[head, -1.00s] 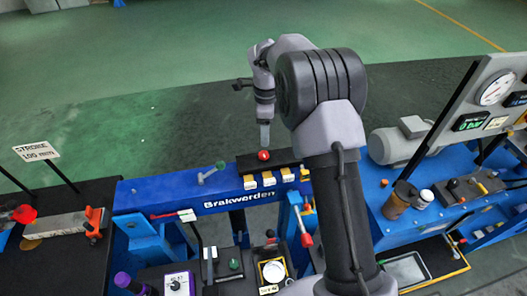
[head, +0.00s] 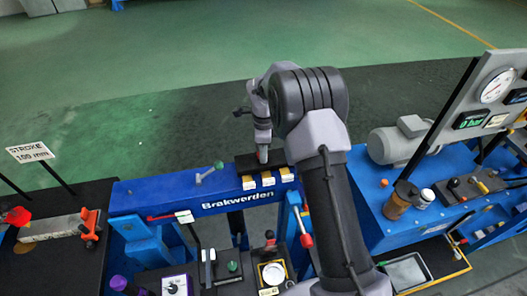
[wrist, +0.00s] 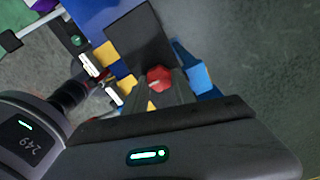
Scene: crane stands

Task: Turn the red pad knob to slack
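The red pad knob (wrist: 158,78) shows in the wrist view as a red, faceted knob on a black block (wrist: 138,45). In the head view the black block (head: 245,163) sits on the blue beam marked "Brakwarden" (head: 190,196), and the knob is mostly hidden by my gripper (head: 263,155). My gripper (wrist: 161,88) points down at the knob. In the wrist view its two grey fingers are apart, one on each side of the knob's near part. I cannot tell whether they touch it.
Several white and yellow blocks (head: 268,180) line the beam's front below the knob. A grey motor (head: 398,142) and a gauge panel (head: 497,88) stand at right. The floor behind is clear.

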